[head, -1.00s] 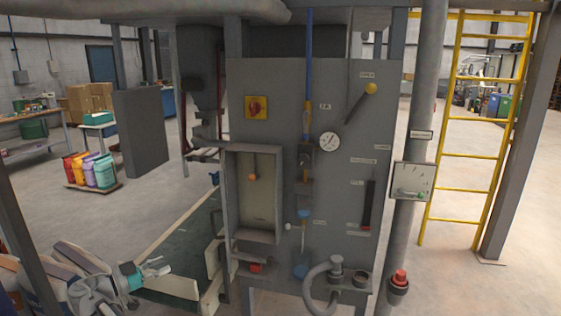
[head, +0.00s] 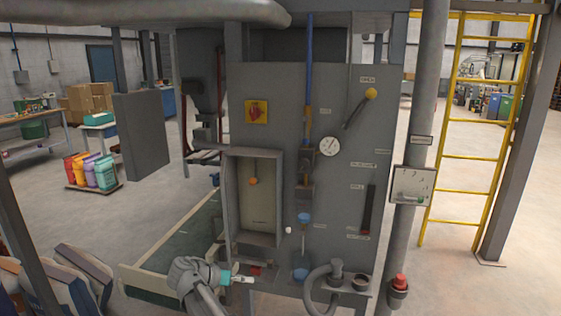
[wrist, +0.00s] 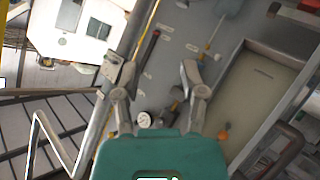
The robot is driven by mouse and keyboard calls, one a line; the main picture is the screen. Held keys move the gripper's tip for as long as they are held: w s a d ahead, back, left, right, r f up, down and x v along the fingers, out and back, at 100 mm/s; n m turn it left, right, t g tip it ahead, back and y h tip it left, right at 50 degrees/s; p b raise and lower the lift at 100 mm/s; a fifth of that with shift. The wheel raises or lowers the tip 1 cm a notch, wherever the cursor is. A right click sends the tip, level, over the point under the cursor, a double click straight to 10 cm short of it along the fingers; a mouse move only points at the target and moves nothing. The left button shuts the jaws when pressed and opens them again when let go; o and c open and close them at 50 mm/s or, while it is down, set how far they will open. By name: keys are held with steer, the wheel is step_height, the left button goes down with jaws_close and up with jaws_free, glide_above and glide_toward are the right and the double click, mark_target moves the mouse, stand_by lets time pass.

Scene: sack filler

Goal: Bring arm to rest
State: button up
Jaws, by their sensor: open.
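My gripper (head: 246,280) is at the lower middle of the head view, in front of the lower part of the grey machine panel (head: 325,190). Its teal body (head: 226,277) sits at the end of my grey arm, which comes up from the bottom edge. In the wrist view my gripper (wrist: 152,74) shows two fingers spread apart with nothing between them. The jaws are open and empty. The panel fills much of the wrist view beyond the fingers, seen tilted. I cannot tell the exact gap between fingertips and panel.
An open recessed box (head: 256,207) with an orange knob stands left of the panel's levers. A grey hose (head: 318,288) and a red button (head: 400,281) are at the lower right. Stacked sacks (head: 70,280) lie lower left. A yellow ladder (head: 468,156) stands right.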

steer(key=s+d+f+n+g+y+p, duration=0.1)
steer(key=s+d+n+g+y, duration=0.1)
steer(key=d, duration=0.7)
steer(key=s+d+f+n+g+y+p, duration=0.2)
steer(key=s+d+y, duration=0.3)
steer(key=s+d, duration=0.2)
steer(key=s+d+f+n+g+y+p, duration=0.1)
steer(key=s+d+y, duration=0.3)
steer(key=d, duration=0.7)
steer(key=shift+s+d+f+n+g, duration=0.2)
steer(key=shift+d+f+n+g, duration=0.25)
steer(key=shift+f, duration=0.25)
